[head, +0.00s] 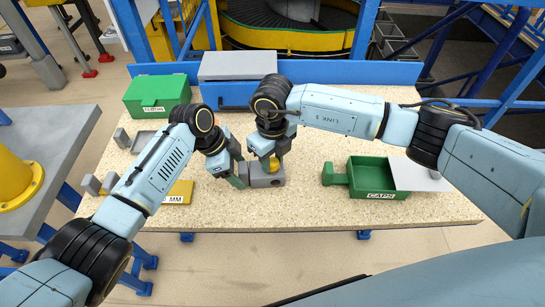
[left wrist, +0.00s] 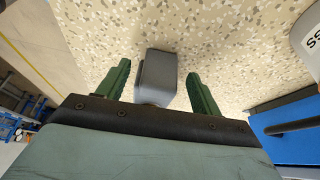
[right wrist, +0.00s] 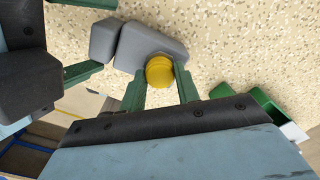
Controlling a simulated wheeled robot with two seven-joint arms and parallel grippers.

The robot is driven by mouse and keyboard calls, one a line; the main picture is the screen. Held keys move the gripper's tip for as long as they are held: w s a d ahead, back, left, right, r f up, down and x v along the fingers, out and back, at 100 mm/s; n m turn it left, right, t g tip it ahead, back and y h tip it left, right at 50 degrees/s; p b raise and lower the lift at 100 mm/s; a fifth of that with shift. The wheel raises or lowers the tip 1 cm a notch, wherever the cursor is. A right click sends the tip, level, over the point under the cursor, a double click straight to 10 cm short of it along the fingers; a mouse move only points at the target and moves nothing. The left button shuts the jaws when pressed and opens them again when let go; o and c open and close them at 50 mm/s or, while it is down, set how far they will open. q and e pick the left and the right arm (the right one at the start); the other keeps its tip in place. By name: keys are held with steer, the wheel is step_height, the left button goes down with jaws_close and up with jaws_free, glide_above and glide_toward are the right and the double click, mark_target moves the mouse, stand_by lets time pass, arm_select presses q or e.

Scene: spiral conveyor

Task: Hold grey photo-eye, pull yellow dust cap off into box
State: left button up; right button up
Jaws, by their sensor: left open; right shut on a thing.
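The grey photo-eye (head: 266,180) lies on the speckled table below both grippers. In the right wrist view it shows as a large grey body (right wrist: 140,45) with a smaller grey block at its left end. My left gripper (head: 238,172) is open, with its fingers on either side of that grey end (left wrist: 157,78) and gaps visible in the left wrist view. The yellow dust cap (right wrist: 159,71) is at the photo-eye body and also shows in the head view (head: 274,164). My right gripper (right wrist: 160,78) is shut on the cap.
The green box marked CAPS (head: 378,193) stands at the right with a pale grey panel (head: 418,174) over its right side. A green CLOTH box (head: 155,95) and a blue container (head: 235,93) stand at the back. A yellow labelled piece (head: 180,191) lies left. The table's front right is clear.

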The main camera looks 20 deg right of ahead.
stand_by(0.7)
arm_select(q)
steer(key=shift+x, duration=0.85)
steer(key=c, duration=1.4)
arm_select(e)
steer(key=o, duration=0.3)
steer(key=shift+r, duration=0.1)
steer(key=c, duration=0.4)
